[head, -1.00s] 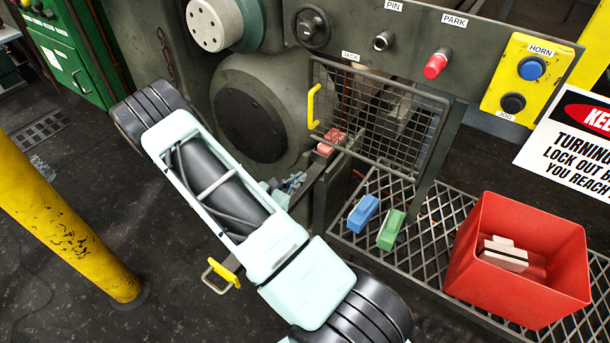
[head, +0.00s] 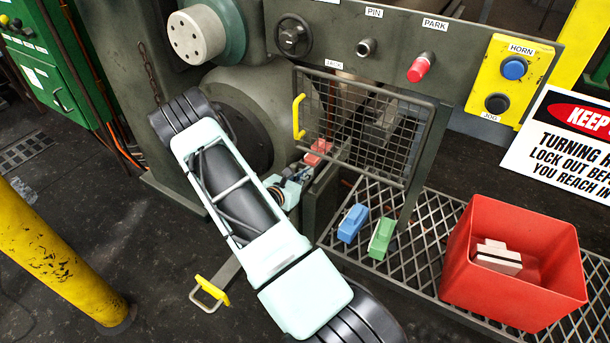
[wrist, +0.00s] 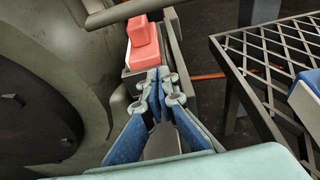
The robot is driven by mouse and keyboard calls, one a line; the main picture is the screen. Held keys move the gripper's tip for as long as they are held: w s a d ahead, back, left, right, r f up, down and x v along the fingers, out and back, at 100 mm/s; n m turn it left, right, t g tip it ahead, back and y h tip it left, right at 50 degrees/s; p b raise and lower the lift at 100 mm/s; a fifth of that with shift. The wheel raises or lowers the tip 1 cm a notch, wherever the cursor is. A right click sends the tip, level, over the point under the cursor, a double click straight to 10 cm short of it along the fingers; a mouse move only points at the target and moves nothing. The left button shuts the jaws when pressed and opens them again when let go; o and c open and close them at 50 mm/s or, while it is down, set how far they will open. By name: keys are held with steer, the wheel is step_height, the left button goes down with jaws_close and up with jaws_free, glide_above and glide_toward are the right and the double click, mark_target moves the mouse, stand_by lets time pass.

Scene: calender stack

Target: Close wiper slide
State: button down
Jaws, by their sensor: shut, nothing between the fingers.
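The wiper slide shows as a long grey bar with a yellow handle (head: 210,291) at its near, lower-left end. The bar sticks out of the machine's side and passes under my arm, which hides its middle. A pink-red block (head: 317,152) sits at its machine end; the block also shows in the wrist view (wrist: 143,45). My gripper (head: 293,186) is shut and empty, low beside the machine. In the wrist view my fingertips (wrist: 160,76) are together just in front of the block's near end. Whether they touch it I cannot tell.
A hinged mesh guard (head: 365,125) with a yellow grip hangs above the block. A grating shelf (head: 415,230) to the right holds a blue block (head: 352,223), a green block (head: 382,238) and a red bin (head: 515,290). A yellow post (head: 60,245) stands at left.

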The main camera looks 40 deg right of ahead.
steer(key=shift+d, duration=0.1)
steer(key=w+d, duration=0.1)
steer(key=d, duration=0.2)
steer(key=w+d+b, duration=0.1)
steer(key=d, duration=0.1)
steer(key=w+d+b, duration=0.1)
steer(key=d, duration=0.2)
steer(key=shift+w+d, duration=0.3)
steer(key=shift+w, duration=0.05)
